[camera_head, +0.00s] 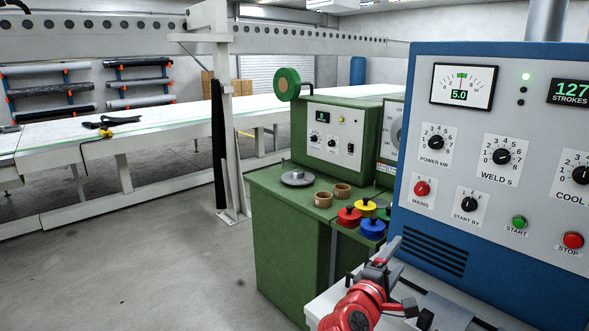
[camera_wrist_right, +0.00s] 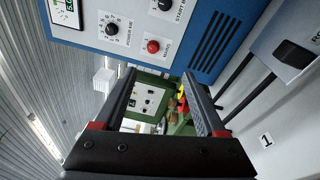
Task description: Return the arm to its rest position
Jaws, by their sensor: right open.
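My right arm is red and comes in at the bottom of the head view, in front of the blue control cabinet (camera_head: 432,190). The green machine (camera_wrist_right: 150,101) shows beyond the gap. I cannot tell whether the gripper touches the cabinet. My left gripper is not in view.
A green bench (camera_head: 275,232) holds a green welder box (camera_head: 335,152), brown rings and coloured knobbed pieces (camera_head: 372,229). A white surface (camera_head: 325,305) lies under my right arm. A long white table (camera_head: 150,133) stands at back left. The grey floor at left is clear.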

